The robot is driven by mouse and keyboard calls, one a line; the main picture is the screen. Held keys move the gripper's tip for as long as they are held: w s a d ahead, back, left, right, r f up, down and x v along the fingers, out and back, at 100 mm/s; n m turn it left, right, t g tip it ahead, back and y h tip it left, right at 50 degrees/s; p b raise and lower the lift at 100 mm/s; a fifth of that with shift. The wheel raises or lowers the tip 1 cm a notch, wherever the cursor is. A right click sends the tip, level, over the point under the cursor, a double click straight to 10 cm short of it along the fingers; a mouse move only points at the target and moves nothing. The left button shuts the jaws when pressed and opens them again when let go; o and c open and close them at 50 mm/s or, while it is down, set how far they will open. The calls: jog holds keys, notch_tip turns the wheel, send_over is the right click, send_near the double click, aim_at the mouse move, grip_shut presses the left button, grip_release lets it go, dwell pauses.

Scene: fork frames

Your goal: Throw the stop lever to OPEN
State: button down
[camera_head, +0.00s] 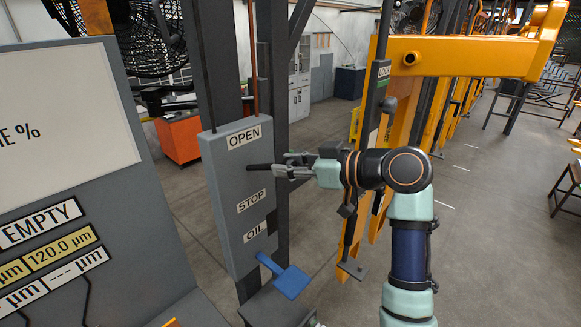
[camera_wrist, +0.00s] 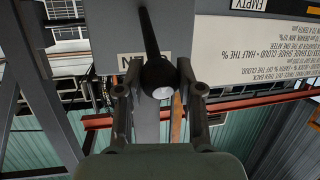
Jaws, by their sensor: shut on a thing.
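A grey control box (camera_head: 226,180) carries the labels OPEN (camera_head: 244,137) at the top, STOP (camera_head: 251,201) lower and OIL (camera_head: 255,232) at the bottom. The black stop lever (camera_head: 259,167) sticks out of the box's face between OPEN and STOP, roughly midway. My gripper (camera_head: 287,165) is shut on the lever's outer end. In the wrist view the lever (camera_wrist: 150,35) runs to a round dark end (camera_wrist: 158,73) between my two fingers. A label (camera_wrist: 131,70) behind it is mostly hidden, with an N showing.
A blue paddle (camera_head: 289,281) projects below the OIL label. A dark post (camera_head: 273,80) rises behind the box. A grey sign board (camera_head: 65,150) stands at left, and yellow frames (camera_head: 470,57) stand at right. Open floor (camera_head: 325,135) shows behind.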

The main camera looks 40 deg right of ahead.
jog(key=c, duration=0.7)
grip_release()
jog(key=v, duration=1.2)
jog(key=w+a+f+m+g+h, duration=0.1)
jog(key=w+a+f, duration=0.4)
jog(key=a+f, duration=0.5)
jog(key=w+a+f+m+g+h, duration=0.1)
jog(key=w+a+f, duration=0.45)
jog(key=a, duration=0.75)
jog(key=s+a+f, duration=0.2)
jog(key=s+a, duration=0.2)
jog(key=a, duration=0.1)
jog(key=s+a+f+m+h, duration=0.1)
jog(key=s+a+f, duration=0.2)
jog(key=a, duration=0.2)
jog(key=s+a+f+h+p, duration=0.1)
jog(key=s+a+f, duration=0.2)
jog(key=s+a, duration=0.1)
jog(key=shift+s+a+m, duration=0.35)
jog(key=shift+a+m, duration=0.05)
jog(key=shift+a, duration=0.1)
